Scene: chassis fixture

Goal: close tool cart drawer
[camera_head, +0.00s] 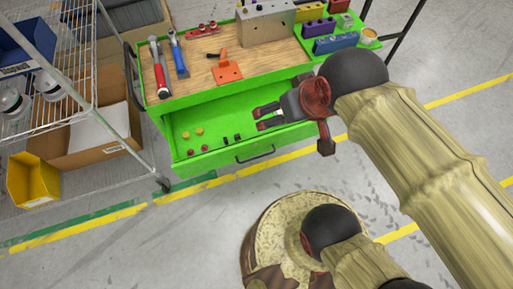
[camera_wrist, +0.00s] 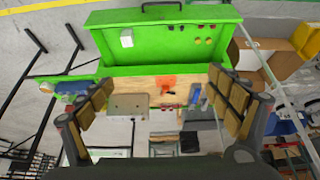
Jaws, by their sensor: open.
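The green tool cart (camera_head: 294,54) has a wooden top. Its green drawer (camera_head: 213,122) stands pulled out toward me, with a dark bar handle (camera_head: 254,155) on its front. Small yellow, red and black parts lie inside the drawer. My gripper (camera_head: 259,117) is open and empty, over the right part of the drawer in the head view; its exact height above the drawer is hard to tell. In the wrist view the drawer (camera_wrist: 160,48) is at the top, with the handle (camera_wrist: 161,4) at the upper edge, beyond my spread fingers (camera_wrist: 165,103).
Tools lie on the cart top: a red-handled hammer (camera_head: 160,75), a blue tool (camera_head: 178,58), an orange tool (camera_head: 227,70) and a grey block (camera_head: 266,23). A wire shelf (camera_head: 70,85) and cardboard box (camera_head: 100,140) stand left. Floor in front is clear.

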